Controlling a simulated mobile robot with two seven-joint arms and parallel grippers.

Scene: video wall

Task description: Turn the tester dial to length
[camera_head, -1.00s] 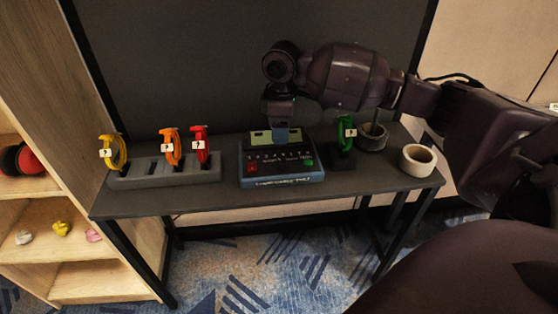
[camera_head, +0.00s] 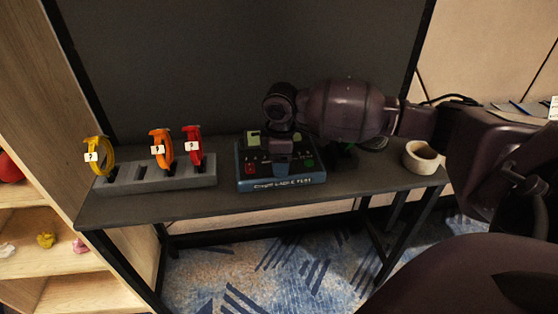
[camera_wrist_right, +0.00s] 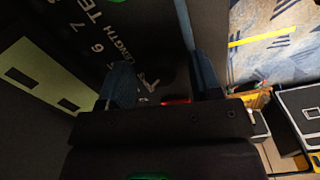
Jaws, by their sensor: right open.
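The tester (camera_head: 262,184) is a dark box with a blue edge and white lettering along its front, on the table. Its top carries a red button (camera_head: 250,169), a green button (camera_head: 309,163) and a pale display (camera_head: 253,138). My right gripper (camera_head: 282,165) is over the middle of its panel. In the right wrist view the gripper's (camera_wrist_right: 155,55) two fingers are apart above the dark panel, near the printed word LENGTH (camera_wrist_right: 117,52) and some digits. I cannot make out the dial; the gripper hides part of the panel. My left gripper is not in view.
Left of the tester, a grey rack (camera_head: 165,177) holds yellow (camera_head: 104,152), orange (camera_head: 162,146) and red (camera_head: 194,148) tagged cable coils. A dark wall panel (camera_head: 240,65) rises behind. Wooden shelves (camera_head: 40,215) are at left.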

